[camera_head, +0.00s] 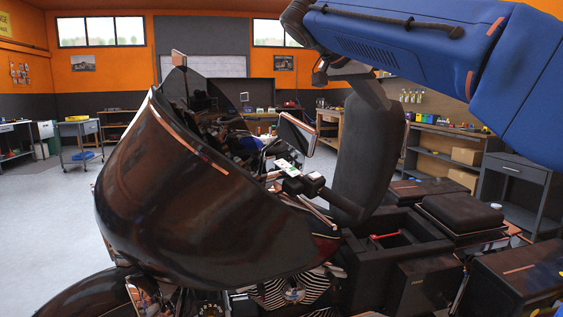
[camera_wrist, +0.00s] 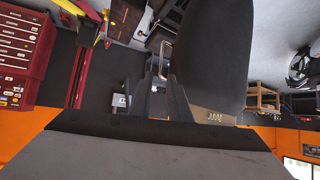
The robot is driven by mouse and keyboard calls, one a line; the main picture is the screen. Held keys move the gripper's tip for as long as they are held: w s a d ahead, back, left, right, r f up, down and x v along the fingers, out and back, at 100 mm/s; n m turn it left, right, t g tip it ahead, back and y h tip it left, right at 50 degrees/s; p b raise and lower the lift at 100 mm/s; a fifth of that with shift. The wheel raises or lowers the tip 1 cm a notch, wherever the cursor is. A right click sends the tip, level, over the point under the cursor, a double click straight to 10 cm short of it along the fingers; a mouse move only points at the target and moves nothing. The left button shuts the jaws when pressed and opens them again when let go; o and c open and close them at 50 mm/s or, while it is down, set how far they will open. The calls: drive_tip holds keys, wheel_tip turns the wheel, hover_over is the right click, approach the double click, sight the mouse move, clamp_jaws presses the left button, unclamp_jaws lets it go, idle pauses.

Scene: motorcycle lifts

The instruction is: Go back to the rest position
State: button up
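My gripper (camera_wrist: 163,88) shows in the wrist view at the lower middle. Its two dark fingers stand apart with a gap between them. A thin coppery loop (camera_wrist: 166,46) shows just beyond the fingertips; I cannot tell whether it touches them. In the head view my blue arm reaches in from the upper right, and its dark wrist end is above the motorcycle. The fingers are not clear there. The motorcycle (camera_head: 190,200) has a large dark brown fairing and fills the middle of the head view.
A tall black backrest (camera_head: 367,150) rises close under my arm; a large dark shape is also near the gripper in the wrist view. Open dark boxes (camera_head: 400,245) are at lower right. A cart (camera_head: 80,140) stands at left, with clear grey floor around it. A red tool cabinet (camera_wrist: 22,50) shows in the wrist view.

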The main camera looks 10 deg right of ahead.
drive_tip(key=s+a+f+n+y, duration=0.1)
drive_tip(key=s+f+n+y, duration=0.2)
drive_tip(key=s+f, duration=0.5)
drive_tip(key=s+a+f+n+y, duration=0.1)
drive_tip(key=s+f+n+y, duration=0.2)
drive_tip(key=f, duration=2)
drive_tip(key=s+a+f+n+y, duration=0.2)
drive_tip(key=s+f+n, duration=0.5)
drive_tip(key=s+f, duration=0.7)
drive_tip(key=shift+f+t+y, duration=0.3)
drive_tip(key=shift+f+y, duration=0.4)
drive_tip(key=shift+y, duration=0.2)
